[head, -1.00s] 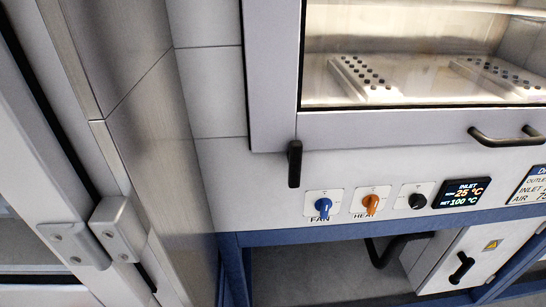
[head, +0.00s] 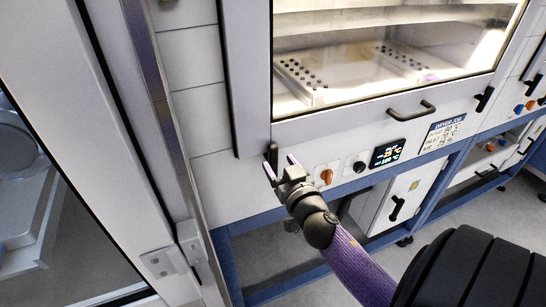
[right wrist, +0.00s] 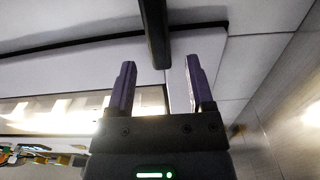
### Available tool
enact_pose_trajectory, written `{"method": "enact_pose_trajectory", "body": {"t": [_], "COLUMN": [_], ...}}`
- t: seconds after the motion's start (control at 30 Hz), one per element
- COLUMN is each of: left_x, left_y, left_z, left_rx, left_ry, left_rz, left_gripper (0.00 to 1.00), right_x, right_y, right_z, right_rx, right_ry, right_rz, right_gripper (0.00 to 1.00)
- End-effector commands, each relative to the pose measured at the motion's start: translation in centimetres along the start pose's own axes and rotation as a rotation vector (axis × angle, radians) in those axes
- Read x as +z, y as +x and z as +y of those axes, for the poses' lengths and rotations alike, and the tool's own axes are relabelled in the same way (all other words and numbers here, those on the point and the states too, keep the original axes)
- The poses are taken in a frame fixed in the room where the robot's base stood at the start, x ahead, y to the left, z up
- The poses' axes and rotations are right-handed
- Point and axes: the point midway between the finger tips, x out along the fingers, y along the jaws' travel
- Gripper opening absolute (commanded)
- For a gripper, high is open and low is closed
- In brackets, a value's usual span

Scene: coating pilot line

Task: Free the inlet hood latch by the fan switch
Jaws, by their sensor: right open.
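The inlet hood latch (head: 271,155) is a short black handle hanging straight down at the lower left corner of the dryer hood frame. My right gripper (head: 279,162) is open and empty, its fingertips right at the latch. In the right wrist view the latch (right wrist: 154,32) comes down from the top edge, and its end shows between the two open fingertips (right wrist: 160,72). I cannot tell whether they touch. The blue fan switch is hidden behind my right gripper in the head view. My left gripper is not in view.
The orange heat knob (head: 327,176), a black knob (head: 359,168) and the lit display (head: 387,152) sit just right of the gripper. The hood's black bar handle (head: 412,110) is above them. A blue frame rail (head: 350,188) runs below. A steel post (head: 165,130) stands left.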

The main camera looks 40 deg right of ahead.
Motion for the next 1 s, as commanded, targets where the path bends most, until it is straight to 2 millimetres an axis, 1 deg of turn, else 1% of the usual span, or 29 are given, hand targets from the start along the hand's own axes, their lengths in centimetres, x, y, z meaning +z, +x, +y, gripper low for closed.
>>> {"method": "enact_pose_trajectory", "body": {"t": [0.03, 0.1, 0.2, 0.47, 0.57, 0.6, 0.67, 0.7, 0.8, 1.0], "left_x": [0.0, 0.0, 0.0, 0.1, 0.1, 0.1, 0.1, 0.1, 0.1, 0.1], "left_y": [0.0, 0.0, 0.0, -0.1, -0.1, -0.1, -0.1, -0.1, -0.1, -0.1], "left_z": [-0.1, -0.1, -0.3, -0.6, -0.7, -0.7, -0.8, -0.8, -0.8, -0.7], "left_rx": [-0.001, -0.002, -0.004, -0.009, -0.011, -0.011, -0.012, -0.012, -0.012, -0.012], "left_ry": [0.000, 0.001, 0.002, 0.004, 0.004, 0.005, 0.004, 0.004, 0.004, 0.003], "left_rz": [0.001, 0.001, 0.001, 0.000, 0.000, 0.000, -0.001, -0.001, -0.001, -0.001], "left_gripper": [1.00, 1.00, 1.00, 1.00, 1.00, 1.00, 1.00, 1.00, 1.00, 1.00], "right_x": [-0.1, 0.0, 0.0, 0.1, 0.1, 0.1, 0.1, 0.1, 0.1, 0.1], "right_y": [0.8, 1.7, 2.3, 2.5, 2.5, 2.4, 2.4, 2.4, 2.4, 2.4], "right_z": [0.0, 0.0, 0.0, 0.0, 0.0, 0.0, 0.0, 0.0, 0.0, 0.0], "right_rx": [0.000, 0.000, 0.000, 0.000, 0.000, 0.000, 0.000, 0.000, 0.000, 0.000], "right_ry": [-0.001, -0.001, -0.001, 0.000, 0.000, 0.000, 0.000, 0.000, 0.000, -0.001], "right_rz": [0.001, 0.000, -0.001, -0.002, -0.002, -0.002, -0.002, -0.002, -0.002, -0.002], "right_gripper": [0.68, 0.68, 0.68, 0.68, 0.49, 0.40, 0.27, 0.19, 0.00, 0.00]}}
